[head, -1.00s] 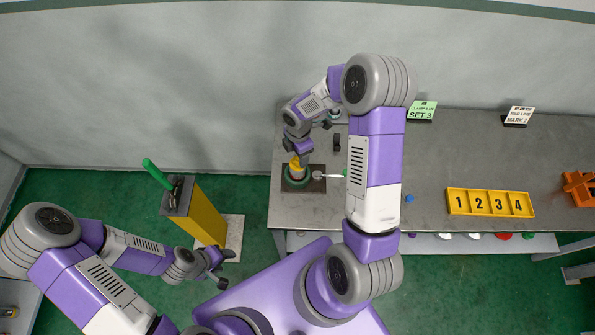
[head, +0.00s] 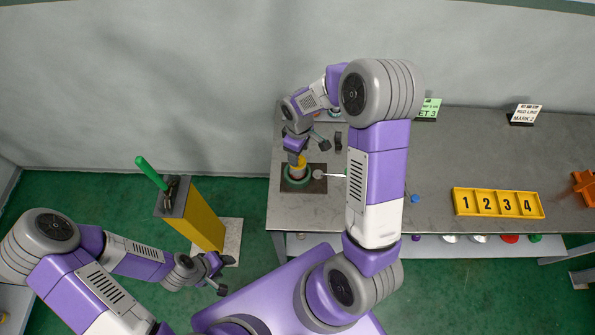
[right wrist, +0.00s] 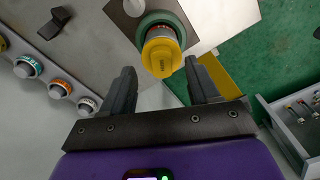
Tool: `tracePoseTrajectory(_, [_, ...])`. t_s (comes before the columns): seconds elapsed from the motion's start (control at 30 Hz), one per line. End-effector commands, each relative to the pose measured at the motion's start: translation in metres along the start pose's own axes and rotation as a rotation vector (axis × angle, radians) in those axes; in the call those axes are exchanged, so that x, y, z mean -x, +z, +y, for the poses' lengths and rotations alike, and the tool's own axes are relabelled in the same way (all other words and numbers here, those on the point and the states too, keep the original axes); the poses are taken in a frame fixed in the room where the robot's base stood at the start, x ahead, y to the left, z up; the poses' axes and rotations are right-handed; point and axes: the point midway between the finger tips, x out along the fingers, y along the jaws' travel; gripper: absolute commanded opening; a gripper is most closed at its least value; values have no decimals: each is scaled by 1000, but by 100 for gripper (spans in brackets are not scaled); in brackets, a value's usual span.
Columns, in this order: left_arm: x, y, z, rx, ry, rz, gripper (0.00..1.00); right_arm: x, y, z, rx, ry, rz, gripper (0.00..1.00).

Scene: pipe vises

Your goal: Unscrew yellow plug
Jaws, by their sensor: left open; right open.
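The yellow plug (head: 297,160) sits upright on top of a short pipe held in a round green-ringed fixture (head: 297,180) at the table's left end. In the right wrist view, the plug (right wrist: 161,55) lies between the fingertips of my open right gripper (right wrist: 160,68), with gaps at both sides. In the head view, my right gripper (head: 307,145) is just above the plug, partly hidden by its own wrist. My left gripper (head: 226,274) is open and empty, low over the floor at the left, away from the plug.
A yellow pedestal (head: 203,220) with a green-handled vise stands left of the table. The grey table (head: 430,160) holds a yellow tray (head: 457,203) numbered 1 to 4, sign cards (head: 525,115) and an orange object (head: 585,185). A white-tipped lever (head: 334,176) is beside the fixture.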

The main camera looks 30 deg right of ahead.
Motion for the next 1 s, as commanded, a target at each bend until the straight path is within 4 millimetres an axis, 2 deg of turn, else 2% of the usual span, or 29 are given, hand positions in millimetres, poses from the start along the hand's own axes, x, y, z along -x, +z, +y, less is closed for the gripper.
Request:
tracePoseTrajectory(0.23, [-5, 0, -2, 0, 0, 0, 55, 0, 0, -1, -166, 1, 2, 60])
tracePoseTrajectory(0.4, [-10, 0, -4, 0, 0, 0, 55, 0, 0, -1, -391, 1, 2, 60])
tracePoseTrajectory(0.67, [-10, 0, -4, 0, 0, 0, 55, 0, 0, -2, -564, 0, 2, 60])
tracePoseTrajectory(0.9, [-9, 0, -3, 0, 0, 0, 55, 1, 0, -3, -859, 1, 1, 60])
tracePoseTrajectory(1.0, [-8, 0, -3, 0, 0, 0, 55, 0, 0, -3, -915, 1, 2, 60])
